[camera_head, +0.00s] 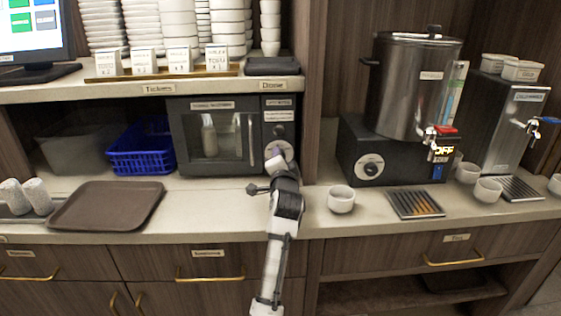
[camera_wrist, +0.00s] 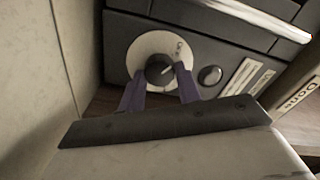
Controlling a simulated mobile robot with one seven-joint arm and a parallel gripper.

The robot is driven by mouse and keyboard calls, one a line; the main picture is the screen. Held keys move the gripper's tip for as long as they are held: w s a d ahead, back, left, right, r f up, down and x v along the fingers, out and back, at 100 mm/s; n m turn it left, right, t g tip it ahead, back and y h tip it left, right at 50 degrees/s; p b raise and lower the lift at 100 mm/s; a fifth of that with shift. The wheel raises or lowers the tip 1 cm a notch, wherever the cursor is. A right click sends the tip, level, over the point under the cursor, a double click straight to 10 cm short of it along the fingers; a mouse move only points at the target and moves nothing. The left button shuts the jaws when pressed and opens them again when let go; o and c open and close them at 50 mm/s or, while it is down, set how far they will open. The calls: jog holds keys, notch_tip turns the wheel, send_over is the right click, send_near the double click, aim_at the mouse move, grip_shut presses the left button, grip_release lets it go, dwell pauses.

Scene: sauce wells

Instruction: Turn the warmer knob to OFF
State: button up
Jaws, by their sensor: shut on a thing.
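A dark warmer (camera_head: 212,140) with a glass door and a vertical handle stands under the shelf. Its control panel is on the right side. In the wrist view, a round dark knob (camera_wrist: 160,70) sits on a white dial plate. A light pointer mark on the knob slants toward small print at the dial's edge, too small to read. My gripper (camera_wrist: 160,88) has its two purple fingers on either side of the knob, shut on it. In the head view, my gripper (camera_head: 277,158) is at the lower part of the panel and hides most of that knob.
A small black button (camera_wrist: 210,75) is beside the dial. A blue basket (camera_head: 141,150) and brown tray (camera_head: 107,206) are left. A white cup (camera_head: 341,199) stands right of my arm. A steel urn (camera_head: 417,85) sits on a base with its own knob (camera_head: 370,168).

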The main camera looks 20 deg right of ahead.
jog(key=shift+f+n, duration=0.1)
jog(key=shift+n, duration=0.3)
jog(key=o, duration=1)
jog(key=shift+c, duration=0.2)
jog(key=b+v, duration=0.2)
jog(key=v, duration=1.1)
jog(key=shift+s+a+b, duration=0.1)
jog(key=shift+s+b, duration=0.2)
jog(key=shift+s, duration=0.1)
